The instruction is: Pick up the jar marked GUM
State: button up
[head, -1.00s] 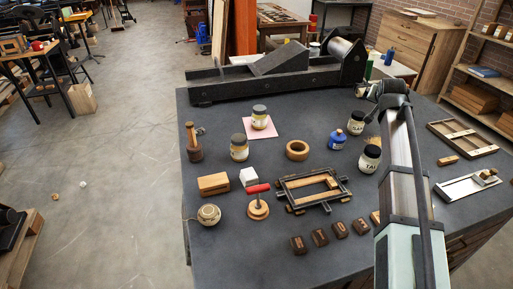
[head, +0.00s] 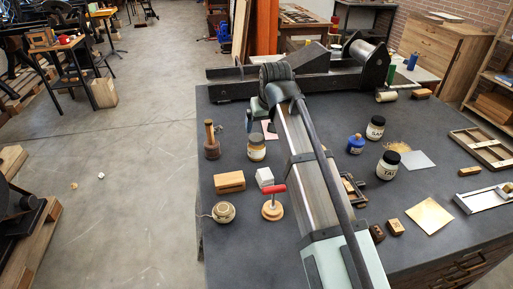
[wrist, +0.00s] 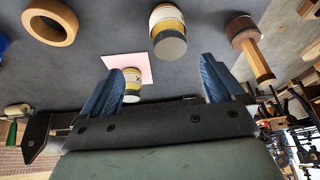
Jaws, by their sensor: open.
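A cream-labelled jar with a dark lid (head: 257,147) stands upright on the bench left of my arm; I cannot read its label. In the wrist view this jar (wrist: 167,24) is ahead of the gap between my fingers, apart from them. A second similar jar (wrist: 132,83) stands on a pink card (wrist: 119,60); its label shows a dark mark like an X, and in the head view my arm hides it. Two jars (head: 375,128) (head: 388,165) marked TAL stand right of my arm. No label reading GUM is legible. My gripper (wrist: 163,86) is open and empty.
A wooden-handled tool (head: 211,140) stands left of the nearer jar. A blue bottle (head: 356,143) is to the right. A long press bed spans the back.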

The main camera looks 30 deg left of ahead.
aim_at(256, 140)
jog(key=shift+n, duration=0.3)
jog(key=a+f, duration=0.1)
jog(key=f, duration=0.1)
jog(key=a+f, duration=0.1)
jog(key=f, duration=0.2)
jog(key=a+f, duration=0.1)
jog(key=f, duration=0.2)
jog(key=shift+a, duration=0.2)
jog(key=shift+d+x, duration=0.2)
jog(key=shift+x, duration=1.1)
jog(key=shift+d+x, duration=0.2)
jog(key=shift+x, duration=1.1)
jog(key=shift+w+f, duration=0.1)
jog(key=shift+w, duration=0.1)
jog(key=shift+c, duration=0.4)
jog(key=c, duration=1.2)
jog(key=shift+o, duration=0.2)
